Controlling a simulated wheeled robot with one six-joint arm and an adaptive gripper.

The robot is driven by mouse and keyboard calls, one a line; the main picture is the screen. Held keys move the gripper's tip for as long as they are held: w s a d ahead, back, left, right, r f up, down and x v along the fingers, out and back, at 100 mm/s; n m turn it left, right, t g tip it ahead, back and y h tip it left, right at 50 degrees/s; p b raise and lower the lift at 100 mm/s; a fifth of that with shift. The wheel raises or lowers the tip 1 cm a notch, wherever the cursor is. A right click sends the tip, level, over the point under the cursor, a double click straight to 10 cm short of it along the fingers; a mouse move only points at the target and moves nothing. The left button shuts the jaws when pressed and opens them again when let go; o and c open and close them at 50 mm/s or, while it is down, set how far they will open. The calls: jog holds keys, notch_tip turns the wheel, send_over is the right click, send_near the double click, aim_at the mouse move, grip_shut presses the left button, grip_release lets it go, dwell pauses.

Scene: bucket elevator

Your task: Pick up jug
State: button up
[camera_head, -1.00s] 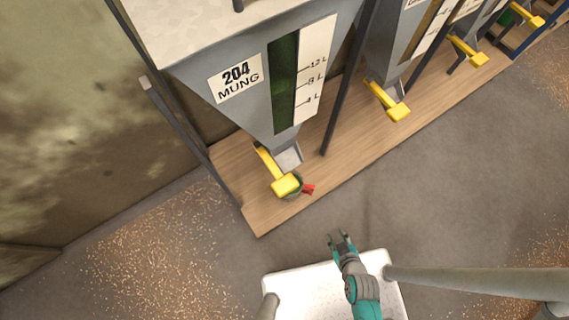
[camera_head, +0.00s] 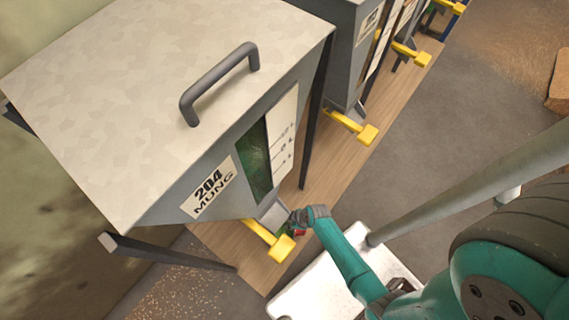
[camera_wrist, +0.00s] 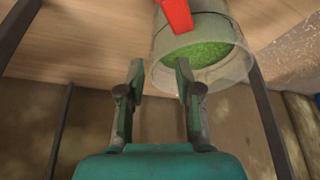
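The jug (camera_wrist: 160,77) is a translucent container with green contents and a red handle (camera_wrist: 178,14), at the top of the wrist view. My gripper (camera_wrist: 160,70) is open and empty, with its fingertips just short of the handle. The right fingertip overlaps the jug's near edge in the picture; I cannot tell whether it touches. In the head view my gripper (camera_head: 304,216) is at the hopper's outlet, right over the jug. There the jug is mostly hidden, with a bit of its red handle (camera_head: 299,233) showing under the gripper.
The hopper labelled 204 MUNG (camera_head: 210,190) stands above the wooden platform (camera_head: 240,250), with a yellow lever (camera_head: 268,240) close left of my gripper. Dark support legs stand around it. More hoppers with yellow levers (camera_head: 352,127) line up behind.

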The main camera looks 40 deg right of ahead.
aim_at(287, 221)
jog(key=shift+d+x, duration=0.15)
jog(key=shift+x, duration=1.2)
jog(key=shift+d+x, duration=0.1)
jog(key=shift+x, duration=1.3)
jog(key=shift+w, duration=0.15)
